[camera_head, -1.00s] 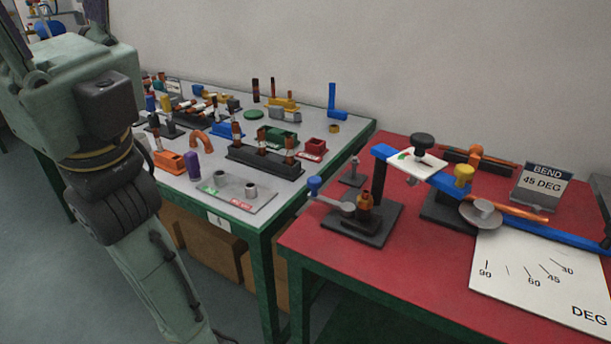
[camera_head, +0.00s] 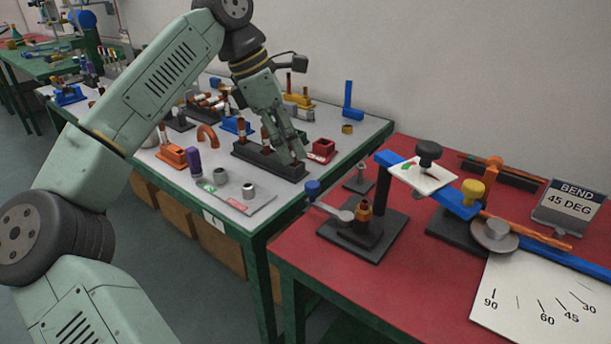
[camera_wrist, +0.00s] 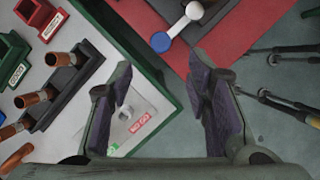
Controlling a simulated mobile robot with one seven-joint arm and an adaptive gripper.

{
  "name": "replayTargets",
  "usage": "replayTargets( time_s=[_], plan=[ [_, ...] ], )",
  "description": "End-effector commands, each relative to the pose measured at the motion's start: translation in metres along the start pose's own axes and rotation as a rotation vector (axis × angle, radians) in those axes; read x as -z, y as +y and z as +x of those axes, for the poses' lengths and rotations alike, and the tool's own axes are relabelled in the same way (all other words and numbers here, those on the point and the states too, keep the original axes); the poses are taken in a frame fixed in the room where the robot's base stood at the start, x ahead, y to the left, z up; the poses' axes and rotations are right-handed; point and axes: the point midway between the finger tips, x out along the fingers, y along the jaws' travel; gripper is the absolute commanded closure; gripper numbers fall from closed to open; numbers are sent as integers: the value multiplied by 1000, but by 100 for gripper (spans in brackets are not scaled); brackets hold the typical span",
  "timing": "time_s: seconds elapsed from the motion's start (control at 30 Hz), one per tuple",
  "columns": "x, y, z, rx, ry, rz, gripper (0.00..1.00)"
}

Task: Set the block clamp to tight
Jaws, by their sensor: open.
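A dark block on a black base plate (camera_head: 362,238) stands on the red table and holds a copper fitting (camera_head: 364,212). A grey lever with a blue knob (camera_head: 313,188) reaches out from it to the left. This looks like the block clamp, though no label on it is readable. In the wrist view the lever's blue knob (camera_wrist: 160,42) shows at the top, ahead of my fingers. My gripper (camera_head: 293,157) is over the right end of the grey table, left of the lever. It is open with nothing between its fingers (camera_wrist: 160,85).
A black rack (camera_head: 268,160) with copper pieces, a red bin (camera_head: 321,150) and a go/no-go gauge plate (camera_head: 237,196) lie near my gripper. Right of the clamp stand the blue bender arm (camera_head: 455,200), a black knob (camera_head: 428,152) and the angle chart (camera_head: 540,300).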

Motion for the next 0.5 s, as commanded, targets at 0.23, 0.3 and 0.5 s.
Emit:
replayTargets(
  time_s=[0.23,0.3,0.5],
  plan=[
    [-1,-2,47,4,-5,3,55],
    [-2,-1,59,4,-6,3,55],
    [-2,-1,87,3,-6,2,55]
  ],
)
